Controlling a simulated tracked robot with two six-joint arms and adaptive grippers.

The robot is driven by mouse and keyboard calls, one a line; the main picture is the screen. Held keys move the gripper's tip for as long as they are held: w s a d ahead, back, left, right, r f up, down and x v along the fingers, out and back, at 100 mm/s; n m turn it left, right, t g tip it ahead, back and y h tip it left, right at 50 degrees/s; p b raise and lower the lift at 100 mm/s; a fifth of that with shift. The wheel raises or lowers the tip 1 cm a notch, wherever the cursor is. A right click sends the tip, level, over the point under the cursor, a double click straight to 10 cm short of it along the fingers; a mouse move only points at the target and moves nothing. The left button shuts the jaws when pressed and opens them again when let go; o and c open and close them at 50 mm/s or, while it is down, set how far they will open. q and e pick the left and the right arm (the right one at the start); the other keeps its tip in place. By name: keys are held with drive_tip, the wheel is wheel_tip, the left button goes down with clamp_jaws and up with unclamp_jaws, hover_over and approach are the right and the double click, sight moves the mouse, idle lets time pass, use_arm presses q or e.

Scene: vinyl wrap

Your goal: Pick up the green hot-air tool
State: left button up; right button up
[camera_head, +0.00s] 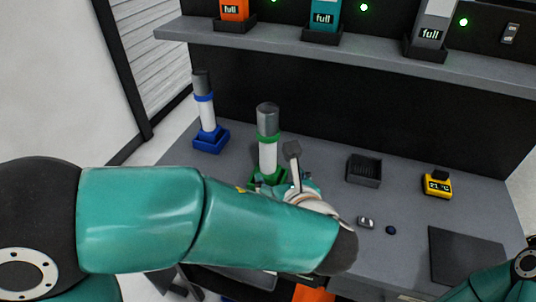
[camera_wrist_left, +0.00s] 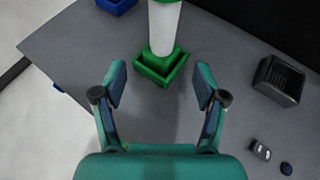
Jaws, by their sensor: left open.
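The green hot-air tool (camera_head: 268,140) stands upright in its green square holder (camera_head: 262,176) on the grey workbench, with a dark grey top, a green band and a white body. In the left wrist view its white lower body (camera_wrist_left: 162,28) rises from the green holder (camera_wrist_left: 160,68), straight ahead. My left gripper (camera_wrist_left: 161,84) is open and empty, with its two fingers spread on either side of the holder's near part in that view. In the head view my left forearm hides most of this gripper. My right gripper is not in view; only part of my right arm shows at the lower right.
A blue-banded tool (camera_head: 204,106) stands in a blue holder (camera_head: 211,140) to the left. A black open box (camera_head: 364,171), a yellow display device (camera_head: 437,184), a small metallic item (camera_head: 366,222) and a dark blue puck (camera_head: 390,230) lie to the right. A shelf (camera_head: 380,60) runs above the bench.

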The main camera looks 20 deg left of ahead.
sight(270, 161)
use_arm(q)
drive_tip(key=x, duration=0.7)
drive_tip(key=shift+d, duration=0.1)
drive_tip(key=shift+p+x, duration=0.5)
drive_tip(key=shift+x, duration=2.2)
drive_tip(key=shift+r, duration=0.15)
clamp_jaws()
drive_tip(key=shift+w+r, duration=0.1)
